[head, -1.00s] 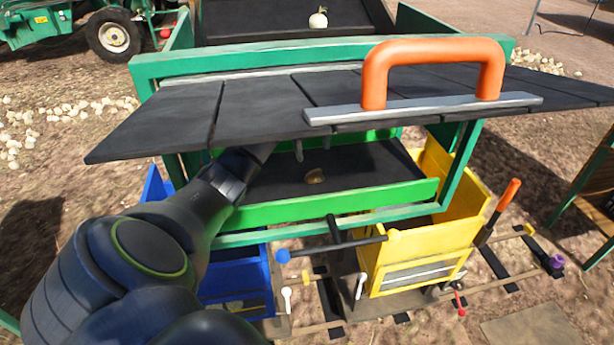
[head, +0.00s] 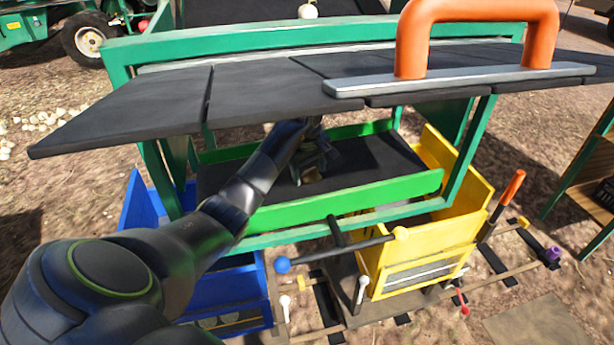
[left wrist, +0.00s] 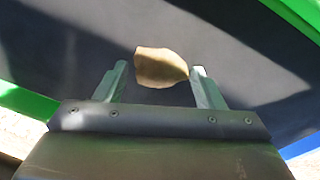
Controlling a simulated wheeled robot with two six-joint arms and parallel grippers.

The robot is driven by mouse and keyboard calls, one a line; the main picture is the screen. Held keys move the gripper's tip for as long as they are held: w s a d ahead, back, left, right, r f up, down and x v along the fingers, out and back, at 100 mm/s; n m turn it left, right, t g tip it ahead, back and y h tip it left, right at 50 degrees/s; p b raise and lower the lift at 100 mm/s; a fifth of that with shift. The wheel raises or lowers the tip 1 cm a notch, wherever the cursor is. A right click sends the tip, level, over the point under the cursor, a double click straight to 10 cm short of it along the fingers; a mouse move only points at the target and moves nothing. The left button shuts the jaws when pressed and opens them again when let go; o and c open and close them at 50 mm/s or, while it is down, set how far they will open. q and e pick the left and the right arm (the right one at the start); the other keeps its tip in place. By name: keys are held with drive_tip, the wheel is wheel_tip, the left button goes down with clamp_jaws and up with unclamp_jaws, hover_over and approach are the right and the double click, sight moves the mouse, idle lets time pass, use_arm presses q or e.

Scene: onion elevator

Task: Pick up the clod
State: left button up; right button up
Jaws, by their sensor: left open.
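The clod (left wrist: 160,68) is a brown lump on the black belt (left wrist: 90,30) in the left wrist view. It lies between the fingertips of my open left gripper (left wrist: 158,82), close to the right finger; I cannot tell whether they touch. In the head view my left arm reaches under the raised dark cover, with the left gripper (head: 312,170) low over the belt inside the green frame. Only a small part of the clod (head: 311,175) shows there, mostly hidden by the gripper. My right gripper is not in view.
The dark slatted cover (head: 260,92) with an orange handle (head: 480,15) hangs over the belt. A green side rail (head: 345,200) edges the belt in front. A blue bin (head: 225,295) and a yellow bin (head: 425,255) stand below. A white onion (head: 308,11) lies on the upper belt.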

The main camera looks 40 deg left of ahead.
use_arm(q)
drive_tip(key=shift+d+r, duration=0.15)
drive_tip(key=shift+d, duration=0.05)
drive_tip(key=shift+c, duration=1.4)
drive_tip(key=shift+a, duration=0.1)
drive_tip(key=c, duration=0.5)
